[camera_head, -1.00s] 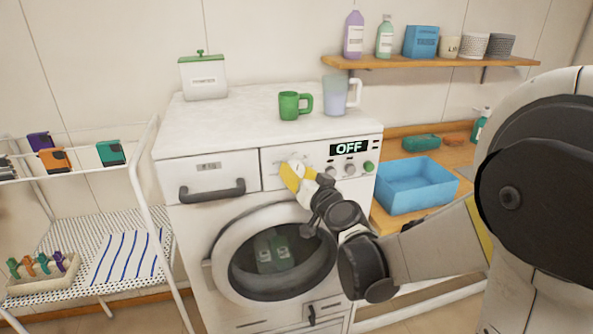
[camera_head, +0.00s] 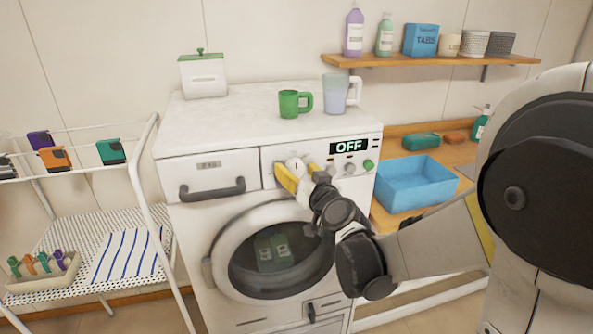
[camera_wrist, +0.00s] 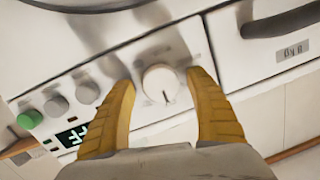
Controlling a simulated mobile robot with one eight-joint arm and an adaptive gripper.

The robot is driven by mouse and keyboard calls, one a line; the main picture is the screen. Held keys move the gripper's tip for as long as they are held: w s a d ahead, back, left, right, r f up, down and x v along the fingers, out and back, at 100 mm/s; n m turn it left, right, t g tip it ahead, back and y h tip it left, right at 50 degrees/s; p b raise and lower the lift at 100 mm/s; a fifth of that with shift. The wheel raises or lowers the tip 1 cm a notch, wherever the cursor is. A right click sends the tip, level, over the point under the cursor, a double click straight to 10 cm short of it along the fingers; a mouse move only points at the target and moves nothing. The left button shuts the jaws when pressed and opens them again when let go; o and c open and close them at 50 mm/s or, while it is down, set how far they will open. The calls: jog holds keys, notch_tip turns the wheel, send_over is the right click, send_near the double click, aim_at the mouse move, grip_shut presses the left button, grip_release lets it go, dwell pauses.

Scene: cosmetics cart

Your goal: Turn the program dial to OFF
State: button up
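The program dial (camera_head: 295,164) is a round white knob with a dark pointer line on the washing machine's front panel. It shows large in the wrist view (camera_wrist: 160,84). My gripper (camera_head: 296,168) is at the panel with its yellow fingers on either side of the dial. In the wrist view my gripper (camera_wrist: 160,80) is open, with a visible gap between the dial and each finger. The display (camera_head: 349,147) reads OFF. It appears upside down and partly hidden by a finger in the wrist view (camera_wrist: 72,136).
Two small grey knobs (camera_head: 340,170) and a green button (camera_head: 368,165) sit right of the dial. The drawer handle (camera_head: 212,190) sticks out at left. A green mug (camera_head: 290,104) and a clear jug (camera_head: 337,93) stand on top. A blue bin (camera_head: 413,186) is at right.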

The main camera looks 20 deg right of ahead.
jog(key=shift+s, duration=0.1)
jog(key=s+d+r, duration=0.1)
jog(key=s, duration=1)
jog(key=shift+s+r, duration=0.2)
jog(key=shift+s, duration=0.15)
jog(key=shift+d, duration=0.1)
jog(key=s+a+f+n+g+y, duration=0.1)
jog(key=s+a+f+g, duration=0.1)
jog(key=s+a+g, duration=0.15)
jog(key=s+a+f+n+g, duration=0.1)
jog(key=s+a+f+g, duration=0.15)
jog(key=s, duration=0.25)
jog(key=s+d+f+g+h, duration=0.1)
jog(key=s+d+f, duration=0.1)
jog(key=s, duration=0.3)
jog(key=s+d+f+g+h, duration=0.1)
jog(key=s+d+g, duration=0.1)
jog(key=s, duration=0.2)
jog(key=shift+s+d+f+m+g+h, duration=0.3)
jog(key=shift+s+d+f+m+h, duration=0.05)
jog(key=shift+m+h, duration=0.05)
jog(key=shift+c, duration=0.5)
